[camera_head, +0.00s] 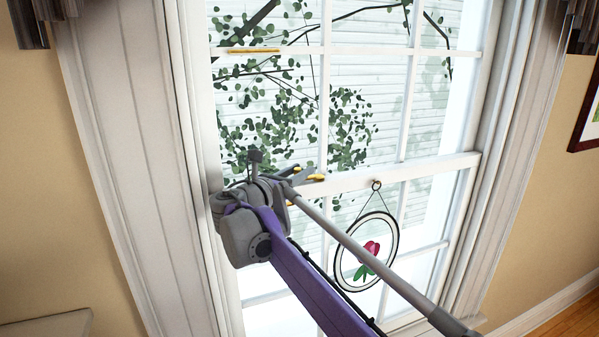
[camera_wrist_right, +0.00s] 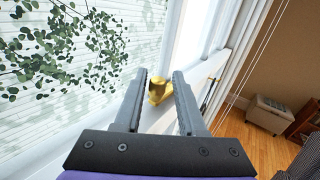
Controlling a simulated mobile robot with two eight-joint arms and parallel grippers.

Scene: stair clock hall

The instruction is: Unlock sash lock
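The brass sash lock (camera_head: 318,177) sits on the white meeting rail (camera_head: 430,168) of the window. In the right wrist view the lock (camera_wrist_right: 157,92) shows between the two grey fingers. My right gripper (camera_wrist_right: 160,74) is open around it, with a gap visible beside the fingers, so it does not look gripped. In the head view my right gripper (camera_head: 303,174) is at the rail, partly hidden by its own wrist and arm. Contact between a finger and the lock cannot be told. My left gripper is not in view.
A round suncatcher (camera_head: 341,268) with a red flower hangs from a hook on the rail, close behind my right arm. A yellow bar (camera_head: 253,51) lies across the upper sash. In the right wrist view, a beige ottoman (camera_wrist_right: 268,112) stands on the wooden floor.

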